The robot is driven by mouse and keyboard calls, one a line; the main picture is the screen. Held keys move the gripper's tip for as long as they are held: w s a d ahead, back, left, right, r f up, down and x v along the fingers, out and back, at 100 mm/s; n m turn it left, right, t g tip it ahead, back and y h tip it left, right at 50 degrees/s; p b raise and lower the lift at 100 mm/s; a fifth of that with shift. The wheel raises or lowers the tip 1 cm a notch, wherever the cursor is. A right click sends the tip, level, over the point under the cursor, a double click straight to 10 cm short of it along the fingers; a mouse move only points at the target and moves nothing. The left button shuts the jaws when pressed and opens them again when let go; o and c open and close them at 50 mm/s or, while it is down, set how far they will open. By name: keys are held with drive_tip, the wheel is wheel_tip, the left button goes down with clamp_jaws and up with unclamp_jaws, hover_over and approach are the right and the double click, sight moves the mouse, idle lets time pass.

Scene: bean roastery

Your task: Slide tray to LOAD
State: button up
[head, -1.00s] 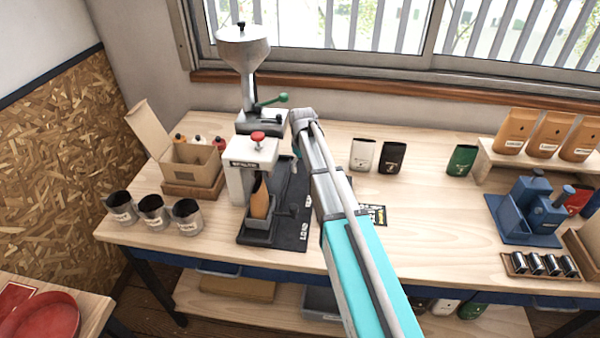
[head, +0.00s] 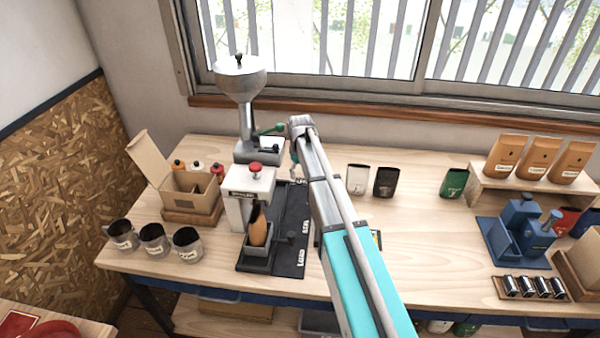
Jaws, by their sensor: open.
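The small grey tray (head: 258,262) sits at the front left of a dark base plate (head: 288,268), beside the LOAD lettering. An orange-brown bag (head: 259,230) with a dark top stands upright in it, close to the front of the white sealer (head: 247,184) with its red knob. A dark knob (head: 291,237) stands just right of the tray. Further lettering lies farther back along the plate. My gripper (head: 296,172) shows only as a small part left of my arm, above the back of the plate and apart from the tray. My arm hides most of it.
A hopper grinder (head: 240,85) stands behind the sealer. Several metal cups (head: 154,239) and an open cardboard box (head: 190,190) are to the left. White, black and green bags (head: 386,181) stand right of my arm. Bare tabletop (head: 430,245) lies to the right.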

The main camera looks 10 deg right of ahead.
wheel_tip(320, 180, up, 8)
drive_tip(key=p, duration=0.7)
idle(0.4)
drive_tip(key=s+f+m+b, duration=0.2)
drive_tip(key=s, duration=1.2)
drive_tip(key=s+f+m+b, duration=0.2)
drive_tip(key=s+m, duration=0.1)
drive_tip(key=s, duration=1.2)
drive_tip(key=shift+s+f, duration=0.15)
drive_tip(key=shift+f, duration=0.2)
